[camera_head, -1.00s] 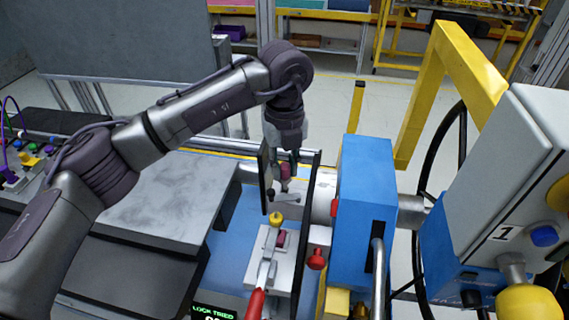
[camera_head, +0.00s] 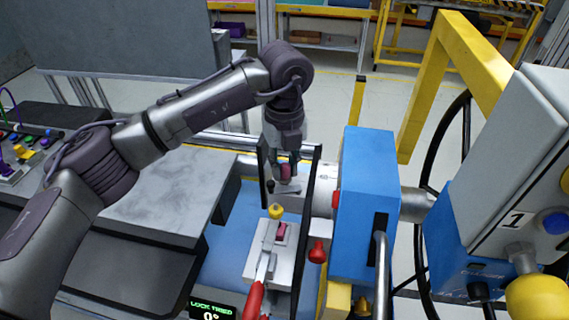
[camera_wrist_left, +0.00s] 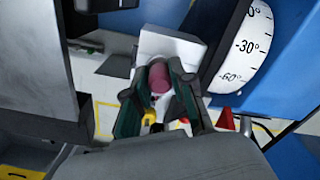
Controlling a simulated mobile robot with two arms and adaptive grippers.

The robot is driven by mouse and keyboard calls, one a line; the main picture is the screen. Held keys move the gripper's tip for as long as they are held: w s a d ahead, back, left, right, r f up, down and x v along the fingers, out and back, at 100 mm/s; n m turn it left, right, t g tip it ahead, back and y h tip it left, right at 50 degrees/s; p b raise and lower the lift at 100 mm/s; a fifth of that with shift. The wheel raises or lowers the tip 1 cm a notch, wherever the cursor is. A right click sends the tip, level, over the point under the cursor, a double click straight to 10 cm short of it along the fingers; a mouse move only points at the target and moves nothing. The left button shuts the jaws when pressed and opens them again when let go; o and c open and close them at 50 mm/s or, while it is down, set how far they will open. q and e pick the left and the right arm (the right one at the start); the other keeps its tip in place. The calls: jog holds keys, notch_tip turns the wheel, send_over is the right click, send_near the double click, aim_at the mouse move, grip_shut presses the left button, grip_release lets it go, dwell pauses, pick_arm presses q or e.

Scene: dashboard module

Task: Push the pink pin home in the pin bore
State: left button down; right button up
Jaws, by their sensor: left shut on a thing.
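The pink pin (camera_head: 285,171) stands at the small pale block beside the blue machine housing. In the left wrist view the pink pin (camera_wrist_left: 158,78) lies between the two dark green fingers of my left gripper (camera_wrist_left: 161,84), which is shut on it. A white block (camera_wrist_left: 168,44) is right behind the pin in that view. The left gripper (camera_head: 286,164) hangs down from above in the head view. The pin bore is hidden, so I cannot tell how deep the pin sits. My right gripper is not in view.
A white fixture (camera_head: 262,255) with a red-handled clamp, a yellow knob (camera_head: 276,211) and another pink piece (camera_head: 281,232) stands in front. The blue housing (camera_head: 368,185) is close on the right. A green-lettered display (camera_head: 211,309) reads "LOCK TRIED 0°". A grey table lies left.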

aim_at(285, 165)
pick_arm(q)
jog(key=shift+f+b, duration=0.35)
jog(key=shift+f, duration=0.1)
jog(key=c, duration=0.9)
grip_release()
jog(key=shift+r, duration=0.1)
notch_tip(285, 165, up, 12)
